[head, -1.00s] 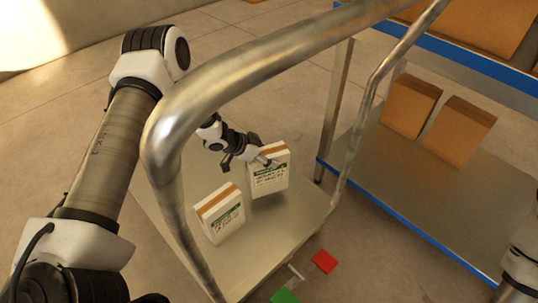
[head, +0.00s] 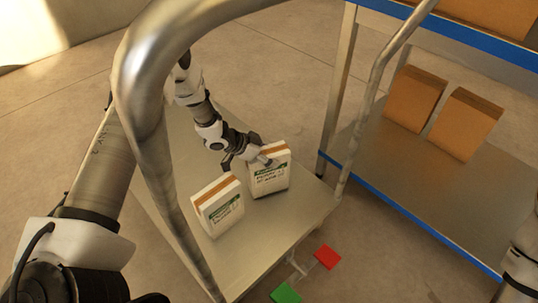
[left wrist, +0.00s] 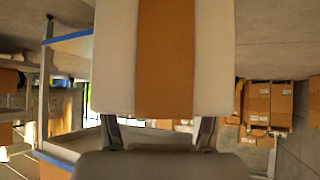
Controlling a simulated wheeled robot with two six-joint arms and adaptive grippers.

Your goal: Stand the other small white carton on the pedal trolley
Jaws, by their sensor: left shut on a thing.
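A small white carton (head: 270,172) with a brown tape strip and green label is upright at the pedal trolley's right side. My left gripper (head: 256,158) is shut on it at its upper part. The held carton fills the upper middle of the left wrist view (left wrist: 165,60), between the two fingers. The other small white carton (head: 219,208) stands on the trolley deck to its left, a little apart. The pedal trolley (head: 275,232) has a grey deck, a steel handle and a green and a red pedal. I cannot tell whether the held carton touches the deck.
The trolley's thick steel handle (head: 135,80) arches in front of my left arm. A blue-edged shelf rack (head: 400,180) stands at the right, with two brown cartons (head: 415,98) on its lower shelf. Part of my right arm shows at the right edge.

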